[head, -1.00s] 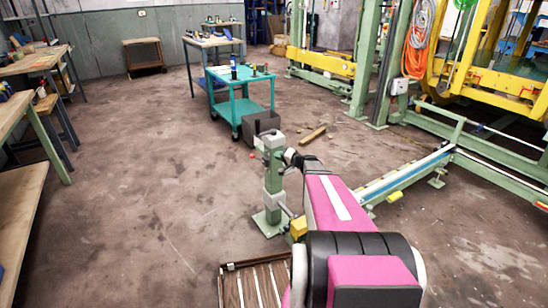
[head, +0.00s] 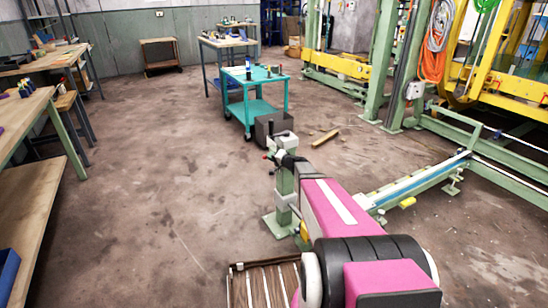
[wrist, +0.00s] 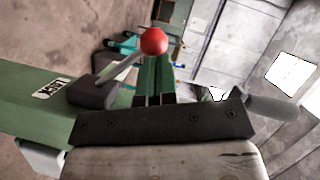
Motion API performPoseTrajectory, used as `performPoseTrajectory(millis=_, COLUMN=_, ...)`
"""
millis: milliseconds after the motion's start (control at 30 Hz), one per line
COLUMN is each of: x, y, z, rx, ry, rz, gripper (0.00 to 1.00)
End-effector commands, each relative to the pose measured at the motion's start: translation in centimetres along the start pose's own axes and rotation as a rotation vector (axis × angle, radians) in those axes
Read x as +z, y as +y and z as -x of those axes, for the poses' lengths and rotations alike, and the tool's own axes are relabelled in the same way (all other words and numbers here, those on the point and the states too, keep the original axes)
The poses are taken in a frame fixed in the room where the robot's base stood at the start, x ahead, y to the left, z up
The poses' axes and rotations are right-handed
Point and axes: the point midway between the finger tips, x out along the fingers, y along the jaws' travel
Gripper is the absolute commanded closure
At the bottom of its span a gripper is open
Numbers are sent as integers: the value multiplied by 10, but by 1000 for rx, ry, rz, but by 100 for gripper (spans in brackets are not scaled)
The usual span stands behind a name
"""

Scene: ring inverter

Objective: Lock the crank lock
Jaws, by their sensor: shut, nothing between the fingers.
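The crank lock's lever with a red ball knob (wrist: 153,41) rises at a slant from a dark block (wrist: 93,92) on a green housing, whose label (wrist: 50,89) reads LOCK, in the wrist view. In the head view the knob (head: 265,156) is a small red dot at the upper left of the green post (head: 284,182). My gripper (wrist: 155,60) appears as two slim fingers side by side, shut and empty. Their tips lie close to the knob in the picture; I cannot tell whether they touch it.
A grey grip-shaped bar (wrist: 270,108) shows right of my palm plate. A green rail (head: 425,183) runs right of the post. A slatted brown board (head: 265,284) lies at the front.

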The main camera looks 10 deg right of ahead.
Motion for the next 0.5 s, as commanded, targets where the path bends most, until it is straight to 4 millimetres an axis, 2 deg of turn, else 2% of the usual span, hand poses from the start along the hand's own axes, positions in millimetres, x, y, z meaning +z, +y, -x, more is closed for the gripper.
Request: performPoseTrajectory(millis=500, x=4, y=1, z=-2, rx=21, ry=1, rz=49, gripper=100)
